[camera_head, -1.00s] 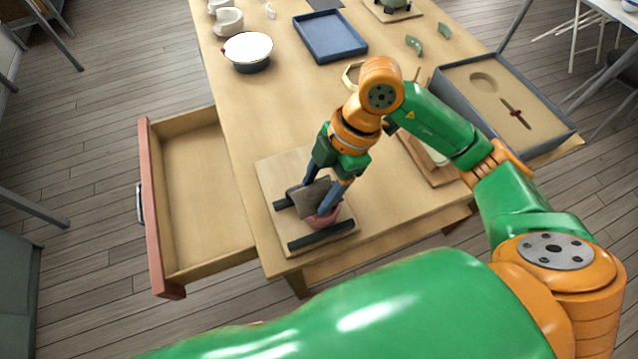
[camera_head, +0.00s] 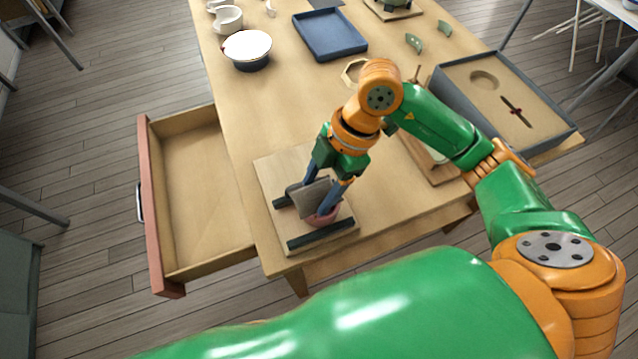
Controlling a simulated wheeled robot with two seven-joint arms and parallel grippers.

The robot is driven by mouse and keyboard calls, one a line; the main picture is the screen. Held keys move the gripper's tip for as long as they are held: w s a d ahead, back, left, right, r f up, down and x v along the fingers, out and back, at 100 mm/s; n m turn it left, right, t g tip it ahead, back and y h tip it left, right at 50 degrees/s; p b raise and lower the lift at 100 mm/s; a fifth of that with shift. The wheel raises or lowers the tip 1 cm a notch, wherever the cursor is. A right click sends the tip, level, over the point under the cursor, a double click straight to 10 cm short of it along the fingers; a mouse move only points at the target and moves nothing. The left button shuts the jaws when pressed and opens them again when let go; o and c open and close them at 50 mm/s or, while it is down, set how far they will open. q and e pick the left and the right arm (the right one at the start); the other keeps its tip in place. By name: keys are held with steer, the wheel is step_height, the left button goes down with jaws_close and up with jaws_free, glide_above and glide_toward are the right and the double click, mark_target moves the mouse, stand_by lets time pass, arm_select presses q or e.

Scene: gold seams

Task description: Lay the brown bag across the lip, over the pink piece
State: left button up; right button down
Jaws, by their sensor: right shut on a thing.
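The brown bag (camera_head: 311,195) is a small grey-brown slab between the fingers of my right gripper (camera_head: 325,192). It is tilted and sits at the rim of a pink bowl-like piece (camera_head: 323,219). I cannot tell whether the bag rests on the rim or is just above it. The pink piece stands on a wooden board (camera_head: 278,170) between two dark bars. The bag and fingers hide much of its rim, so the lip is hard to make out. My right gripper is shut on the bag. My left gripper is not seen; a large green arm link of mine fills the bottom.
An open drawer (camera_head: 154,240) juts out left of the table. A white-topped dark bowl (camera_head: 247,50) and a blue tray (camera_head: 329,36) stand farther back. A grey-walled box (camera_head: 553,108) is at the right. Green shards (camera_head: 413,42) lie at the back.

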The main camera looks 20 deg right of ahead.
jaws_free()
stand_by(0.3)
step_height(320, 180, up, 8)
steer(key=p, duration=0.8)
steer(key=shift+r, duration=0.15)
